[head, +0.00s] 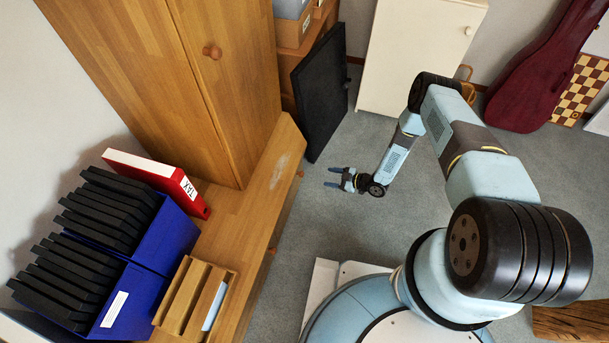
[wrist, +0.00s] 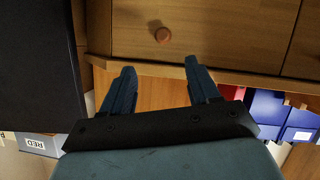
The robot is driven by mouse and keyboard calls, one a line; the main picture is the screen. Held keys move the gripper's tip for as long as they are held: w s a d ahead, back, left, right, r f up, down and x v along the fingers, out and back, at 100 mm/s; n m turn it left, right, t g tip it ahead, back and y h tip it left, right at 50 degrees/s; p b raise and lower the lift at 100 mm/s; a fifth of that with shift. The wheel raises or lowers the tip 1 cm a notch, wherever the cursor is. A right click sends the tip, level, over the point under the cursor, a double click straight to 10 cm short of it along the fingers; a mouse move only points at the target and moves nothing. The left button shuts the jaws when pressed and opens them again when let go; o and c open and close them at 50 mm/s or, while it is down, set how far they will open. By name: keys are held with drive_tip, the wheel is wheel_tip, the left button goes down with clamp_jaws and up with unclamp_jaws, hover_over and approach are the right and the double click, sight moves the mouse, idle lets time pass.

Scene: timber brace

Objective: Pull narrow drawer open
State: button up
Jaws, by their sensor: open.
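A low wooden cabinet (head: 236,216) stands along the left wall, with its drawer fronts seen steeply from above. One round knob (head: 299,173) shows near its far end and a second knob (head: 271,251) nearer. In the wrist view a closed wooden drawer (wrist: 225,30) with a round reddish-brown knob (wrist: 163,35) fills the top. My gripper (head: 331,177) is open and empty, its fingers pointing left at the cabinet front, apart from the far knob. In the wrist view my gripper (wrist: 160,68) has the knob just beyond its fingertips, roughly between them.
A black panel (head: 320,88) leans beside the cabinet's far end, close to my gripper. A tall wardrobe (head: 190,70), red binder (head: 155,180), blue boxes (head: 135,280) and wooden organizer (head: 183,296) stand on the cabinet. Grey carpet (head: 340,220) lies clear before the drawers.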

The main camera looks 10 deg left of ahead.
drive_tip(key=x, duration=1.4)
drive_tip(key=shift+s, duration=0.3)
clamp_jaws()
drive_tip(key=shift+d, duration=0.1)
